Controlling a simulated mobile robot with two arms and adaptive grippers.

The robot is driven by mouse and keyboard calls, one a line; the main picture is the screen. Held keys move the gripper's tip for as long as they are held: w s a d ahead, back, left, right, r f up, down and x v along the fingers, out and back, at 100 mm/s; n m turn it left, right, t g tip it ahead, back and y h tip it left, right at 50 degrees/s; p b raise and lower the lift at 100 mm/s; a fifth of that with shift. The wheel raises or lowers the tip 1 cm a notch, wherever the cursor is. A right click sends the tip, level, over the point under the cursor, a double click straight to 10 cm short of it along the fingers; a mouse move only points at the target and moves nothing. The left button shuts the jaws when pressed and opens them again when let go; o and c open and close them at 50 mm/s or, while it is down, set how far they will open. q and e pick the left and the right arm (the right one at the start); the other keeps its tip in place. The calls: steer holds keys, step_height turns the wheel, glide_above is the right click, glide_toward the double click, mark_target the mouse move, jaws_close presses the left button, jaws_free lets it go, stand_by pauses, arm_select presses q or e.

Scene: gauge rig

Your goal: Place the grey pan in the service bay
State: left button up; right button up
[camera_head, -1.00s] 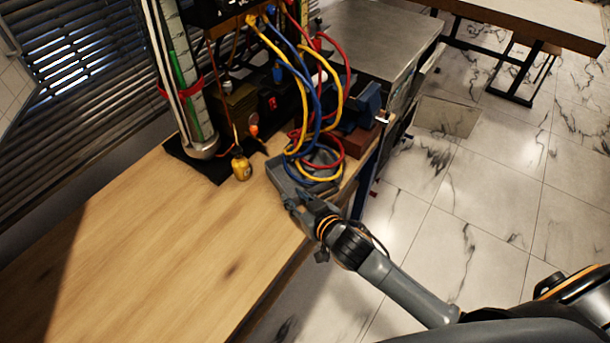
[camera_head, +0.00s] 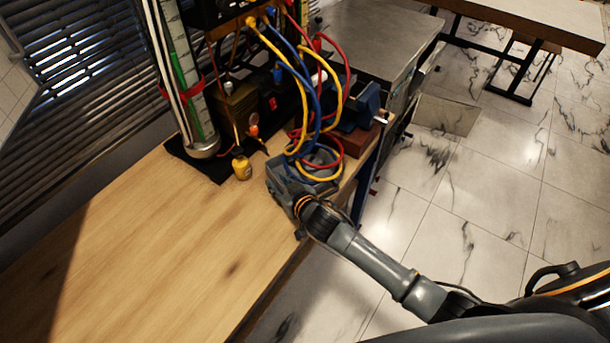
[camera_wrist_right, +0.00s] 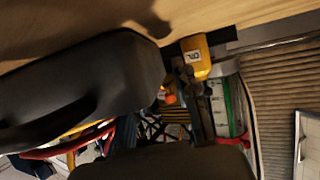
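In the right wrist view, large dark shapes close to the camera fill the left and bottom, and the finger gap is not clear. I cannot pick out the service bay with certainty. My left gripper is not in view.
A gauge column (camera_head: 190,100) and a hose rig stand behind. A blue vise (camera_head: 367,103) is right of the hoses. The wooden table (camera_head: 160,250) is clear at front left.

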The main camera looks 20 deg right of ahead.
jaws_close()
steer(key=shift+r, duration=0.1)
